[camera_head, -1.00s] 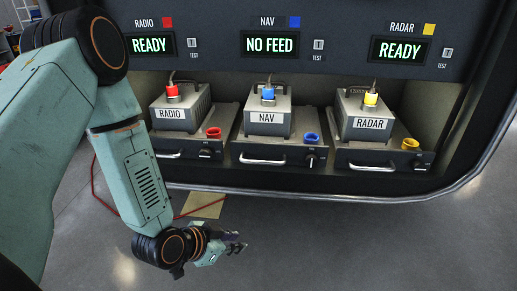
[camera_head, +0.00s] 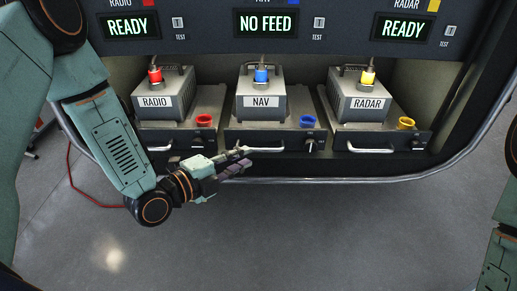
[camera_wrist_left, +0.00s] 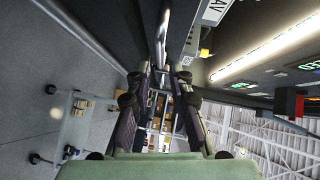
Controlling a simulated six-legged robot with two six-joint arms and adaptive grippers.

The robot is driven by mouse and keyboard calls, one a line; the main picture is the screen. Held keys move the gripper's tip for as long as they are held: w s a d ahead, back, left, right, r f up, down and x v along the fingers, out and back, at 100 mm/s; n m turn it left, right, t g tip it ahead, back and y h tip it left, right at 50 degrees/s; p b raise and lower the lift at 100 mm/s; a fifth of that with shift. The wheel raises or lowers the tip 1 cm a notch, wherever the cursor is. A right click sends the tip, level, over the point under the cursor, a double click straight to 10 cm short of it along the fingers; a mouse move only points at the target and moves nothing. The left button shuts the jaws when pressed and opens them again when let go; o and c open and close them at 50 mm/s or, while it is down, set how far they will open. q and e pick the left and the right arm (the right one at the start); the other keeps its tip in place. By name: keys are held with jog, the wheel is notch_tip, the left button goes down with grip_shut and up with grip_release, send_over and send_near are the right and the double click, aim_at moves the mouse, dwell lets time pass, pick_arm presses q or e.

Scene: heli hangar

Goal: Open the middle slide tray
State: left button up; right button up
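The middle slide tray (camera_head: 233,136) carries the grey NAV box (camera_head: 264,88) with a blue connector on top. It sits in the bay in line with the trays on either side. Its pale bar handle (camera_head: 268,150) is on its front. My left gripper (camera_head: 240,160) is at the left end of this handle, pointing right. My right gripper is out of view.
The radio tray (camera_head: 217,117) with a red cup stands left, the radar tray (camera_head: 405,137) with a yellow cup right. A blue cup (camera_head: 307,121) is on the middle tray. A rounded metal rail (camera_head: 400,178) runs below. The floor (camera_head: 300,235) in front is clear.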

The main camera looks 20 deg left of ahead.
aim_at(259, 151)
pick_arm(q)
jog(key=x, duration=0.6)
jog(key=shift+a+f, duration=0.1)
jog(key=shift+a, duration=0.05)
jog(key=shift+w+d, duration=0.35)
jog(key=shift+d, duration=0.2)
jog(key=shift+a, duration=0.35)
jog(key=shift+c, duration=0.7)
grip_shut()
